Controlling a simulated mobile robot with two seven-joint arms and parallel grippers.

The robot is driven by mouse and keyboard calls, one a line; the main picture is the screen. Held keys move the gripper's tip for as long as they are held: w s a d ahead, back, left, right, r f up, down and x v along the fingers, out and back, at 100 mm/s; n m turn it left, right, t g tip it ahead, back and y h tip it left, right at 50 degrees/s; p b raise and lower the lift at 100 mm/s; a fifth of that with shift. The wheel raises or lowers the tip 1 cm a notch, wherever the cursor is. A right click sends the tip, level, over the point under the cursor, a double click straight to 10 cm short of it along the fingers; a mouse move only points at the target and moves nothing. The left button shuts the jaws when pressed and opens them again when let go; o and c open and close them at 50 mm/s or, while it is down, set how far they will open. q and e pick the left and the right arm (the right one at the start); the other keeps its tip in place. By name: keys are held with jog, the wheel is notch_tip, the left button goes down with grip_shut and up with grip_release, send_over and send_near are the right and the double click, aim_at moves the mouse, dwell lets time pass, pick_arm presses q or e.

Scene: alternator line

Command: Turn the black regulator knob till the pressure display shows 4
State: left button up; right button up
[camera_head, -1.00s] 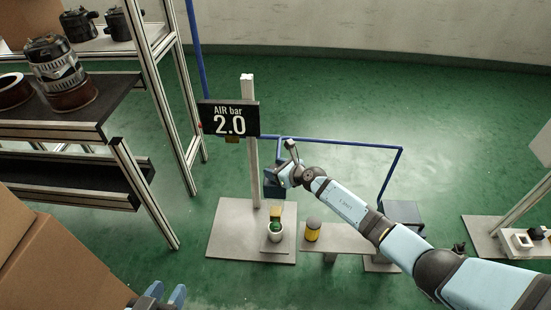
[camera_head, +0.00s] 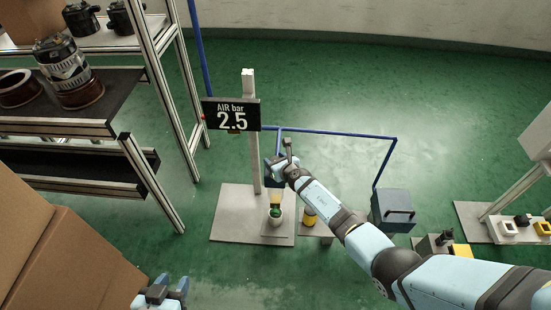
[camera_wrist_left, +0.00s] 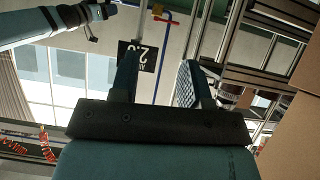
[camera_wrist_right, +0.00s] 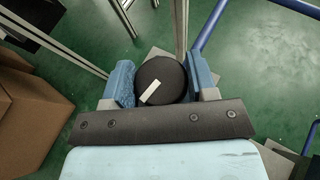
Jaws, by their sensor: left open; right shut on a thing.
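The pressure display (camera_head: 231,115) hangs on a pale post and reads "AIR bar 2.5". The black regulator knob (camera_wrist_right: 161,79) with a white mark fills the space between the blue fingers of my right gripper (camera_wrist_right: 163,84) in the right wrist view. That gripper is shut on it. In the head view my right gripper (camera_head: 277,172) is at the post below the display, and it hides the knob. My left gripper (camera_head: 172,286) is open and empty at the bottom of the head view. Its spread fingers (camera_wrist_left: 158,82) show in the left wrist view.
A shelf rack (camera_head: 85,120) with alternator parts stands at the left. Cardboard boxes (camera_head: 75,265) are in front of it. A blue pipe (camera_head: 340,134) runs from the post to a dark box (camera_head: 393,211). Green floor is free behind.

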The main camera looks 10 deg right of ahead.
pick_arm(q)
jog(key=shift+r+p, duration=0.4)
jog(key=shift+p, duration=0.1)
pick_arm(e)
jog(key=shift+r+m+h, duration=0.1)
jog(key=shift+m+h, duration=0.3)
jog(key=shift+h, duration=0.1)
pick_arm(q)
jog(key=shift+p, duration=0.35)
pick_arm(e)
jog(key=shift+m+h, duration=0.3)
jog(key=shift+a+m+t+h+p, duration=0.1)
jog(key=shift+m+t+h+p, duration=0.2)
jog(key=shift+m+h+p, duration=0.4)
jog(key=shift+m+h, duration=0.4)
jog(key=shift+h, duration=0.2)
jog(key=m+h, duration=0.2)
jog(key=m+h+b, duration=0.1)
jog(key=shift+f+h, duration=0.25)
jog(key=shift+h, duration=0.15)
jog(key=shift+m+g+h+b, duration=0.75)
jog(key=shift+m+h, duration=0.45)
jog(key=shift+m, duration=0.1)
pick_arm(q)
jog(key=shift+w+f, duration=0.1)
jog(key=shift+f, duration=0.1)
pick_arm(e)
jog(key=shift+r+h, duration=0.1)
jog(key=shift+h, duration=0.2)
jog(key=shift+m, duration=0.4)
